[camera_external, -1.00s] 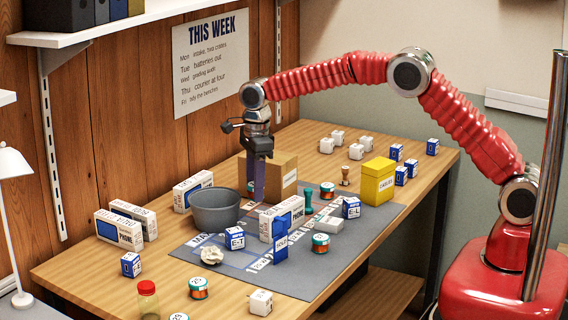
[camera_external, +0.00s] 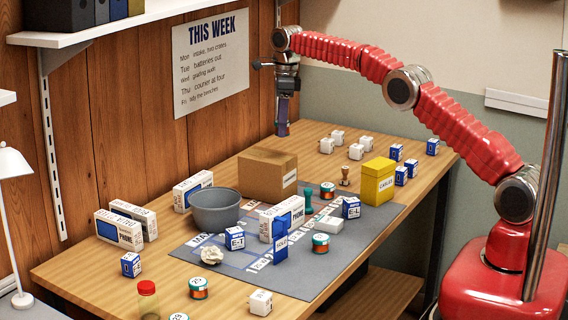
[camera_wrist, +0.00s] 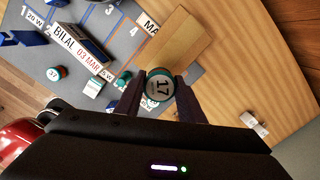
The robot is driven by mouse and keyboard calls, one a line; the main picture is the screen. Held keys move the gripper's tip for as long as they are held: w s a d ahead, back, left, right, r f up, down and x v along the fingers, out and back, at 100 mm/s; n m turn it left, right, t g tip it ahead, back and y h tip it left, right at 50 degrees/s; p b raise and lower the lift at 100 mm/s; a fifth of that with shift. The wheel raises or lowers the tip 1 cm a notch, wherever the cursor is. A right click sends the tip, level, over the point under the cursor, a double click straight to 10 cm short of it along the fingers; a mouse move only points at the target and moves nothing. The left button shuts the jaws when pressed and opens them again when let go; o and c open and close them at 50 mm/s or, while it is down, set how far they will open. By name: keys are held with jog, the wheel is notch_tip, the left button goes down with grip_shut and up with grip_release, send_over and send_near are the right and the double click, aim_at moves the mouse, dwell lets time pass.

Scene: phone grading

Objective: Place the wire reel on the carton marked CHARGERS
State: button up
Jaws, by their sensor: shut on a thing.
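My gripper (camera_external: 283,130) is shut on a wire reel (camera_wrist: 159,86), a small round reel with a pale top marked 17. In the wrist view the reel sits between the two dark fingertips. In the outside view I cannot make it out clearly.
A yellow box (camera_external: 378,184), a grey bowl (camera_external: 215,214), phone boxes (camera_external: 119,230) and a stamp (camera_external: 309,198) stand around the grey mat (camera_external: 345,258). Other reels (camera_external: 320,243) lie on the mat and bench. The carton's top is bare.

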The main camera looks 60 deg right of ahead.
jog(key=shift+s+a+r, duration=0.1)
jog(key=shift+r, duration=1.15)
jog(key=shift+s+r, duration=0.2)
jog(key=shift+r, duration=0.1)
jog(key=shift+s+a, duration=0.1)
jog(key=shift+s, duration=0.2)
jog(key=shift+f, duration=0.1)
send_over(284, 159)
jog(key=shift+d+f, duration=0.2)
jog(key=shift+f, duration=2.9)
jog(key=shift+f, duration=0.1)
jog(key=shift+f, duration=1.75)
